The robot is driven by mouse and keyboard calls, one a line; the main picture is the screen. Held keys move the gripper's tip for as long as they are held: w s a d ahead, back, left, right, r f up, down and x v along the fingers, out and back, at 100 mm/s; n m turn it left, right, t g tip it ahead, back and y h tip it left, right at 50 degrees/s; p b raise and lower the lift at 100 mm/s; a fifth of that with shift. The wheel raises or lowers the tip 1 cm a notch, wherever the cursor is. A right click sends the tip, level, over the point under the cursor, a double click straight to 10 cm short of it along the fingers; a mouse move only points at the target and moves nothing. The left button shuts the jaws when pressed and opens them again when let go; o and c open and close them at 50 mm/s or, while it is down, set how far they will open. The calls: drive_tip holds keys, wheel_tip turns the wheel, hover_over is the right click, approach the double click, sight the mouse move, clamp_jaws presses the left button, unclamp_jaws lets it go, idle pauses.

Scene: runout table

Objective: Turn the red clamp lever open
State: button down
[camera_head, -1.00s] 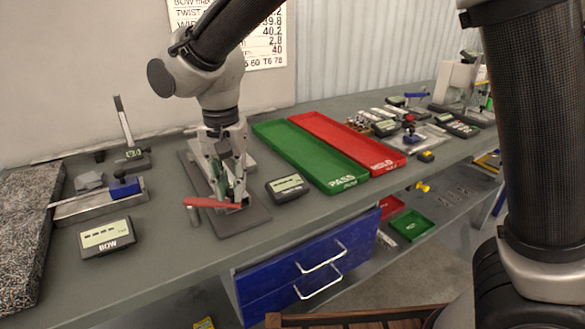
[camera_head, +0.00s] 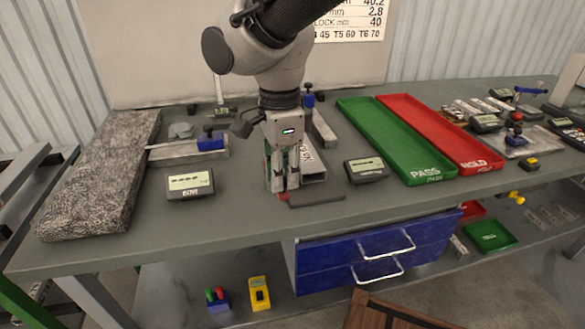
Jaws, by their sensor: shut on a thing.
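My gripper (camera_head: 285,187) points down at the front left of the clamp fixture, and its fingers are closed together. A small strip of the red clamp lever (camera_head: 283,196) shows at the fingertips, and my gripper is shut on it. The fingers hide most of the lever, so its full angle cannot be told. The fixture has a dark grey base plate (camera_head: 322,194) with a pale block on it. A green part of it shows beside the fingers.
A display box (camera_head: 190,184) stands left of the fixture, and another (camera_head: 366,168) stands right. Farther right lie a green PASS tray (camera_head: 395,141) and a red HOLD tray (camera_head: 440,132). A granite slab (camera_head: 105,180) lies at the left. Blue drawers (camera_head: 345,265) are under the front edge.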

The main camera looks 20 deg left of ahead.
drive_tip(key=shift+s+a+m, duration=0.3)
drive_tip(key=shift+a+m, duration=0.1)
drive_tip(key=shift+m, duration=0.2)
drive_tip(key=c, duration=1.3)
unclamp_jaws()
drive_tip(key=shift+o, duration=0.2)
wheel_tip(320, 180, up, 12)
